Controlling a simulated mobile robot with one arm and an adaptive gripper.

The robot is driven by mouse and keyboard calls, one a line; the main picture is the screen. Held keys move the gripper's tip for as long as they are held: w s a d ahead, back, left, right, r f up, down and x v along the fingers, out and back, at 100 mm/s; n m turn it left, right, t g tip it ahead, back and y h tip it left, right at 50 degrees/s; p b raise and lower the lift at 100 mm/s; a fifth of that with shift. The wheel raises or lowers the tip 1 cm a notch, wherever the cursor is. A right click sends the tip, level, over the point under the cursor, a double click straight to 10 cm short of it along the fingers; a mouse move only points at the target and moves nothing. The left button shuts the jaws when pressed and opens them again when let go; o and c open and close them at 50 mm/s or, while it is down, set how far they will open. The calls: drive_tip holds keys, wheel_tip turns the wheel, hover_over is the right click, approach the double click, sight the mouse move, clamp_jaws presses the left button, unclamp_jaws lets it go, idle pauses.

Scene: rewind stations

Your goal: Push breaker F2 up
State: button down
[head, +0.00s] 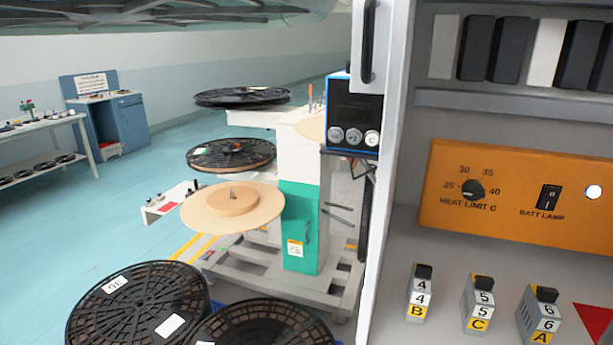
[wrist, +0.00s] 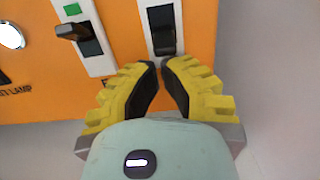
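The wrist view shows an orange panel (wrist: 120,35) with two breakers on white plates. The left breaker (wrist: 73,32) has a dark lever sticking out and a green mark above it. The right breaker (wrist: 163,28) has a dark lever near the tips of my gripper (wrist: 160,66). The fingers are yellow with black pads and their tips are close together, with a narrow gap and nothing seen between them. They lie just below the right lever; contact cannot be told. A label starting with F shows beside the left finger, the rest hidden, so I cannot read which breaker is F2.
In the head view an orange panel (head: 510,215) carries a heat limit knob (head: 473,189) and a lamp switch (head: 547,198). Several small numbered blocks, one marked B (head: 420,293), stand below it. A grey cabinet wall (head: 390,200) edges the bay. Film reels (head: 140,305) lie at lower left.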

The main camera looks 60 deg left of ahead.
drive_tip(key=shift+s+r+g+h+p, duration=0.25)
drive_tip(key=shift+r+g+h+p, duration=0.35)
drive_tip(key=shift+p, duration=0.9)
drive_tip(key=g+h+p, duration=0.1)
drive_tip(key=r+g+h+p, duration=0.1)
drive_tip(key=p, duration=0.1)
drive_tip(key=s+g+p, duration=0.1)
drive_tip(key=g, duration=0.1)
drive_tip(key=shift+d+r+h, duration=0.2)
drive_tip(key=shift+d+h, duration=0.2)
drive_tip(key=shift+d+r+b, duration=0.15)
drive_tip(key=shift+r+b, duration=0.25)
drive_tip(key=shift+b, duration=0.05)
drive_tip(key=shift+r, duration=0.3)
drive_tip(key=shift+r+p, duration=0.35)
drive_tip(key=shift+r, duration=0.4)
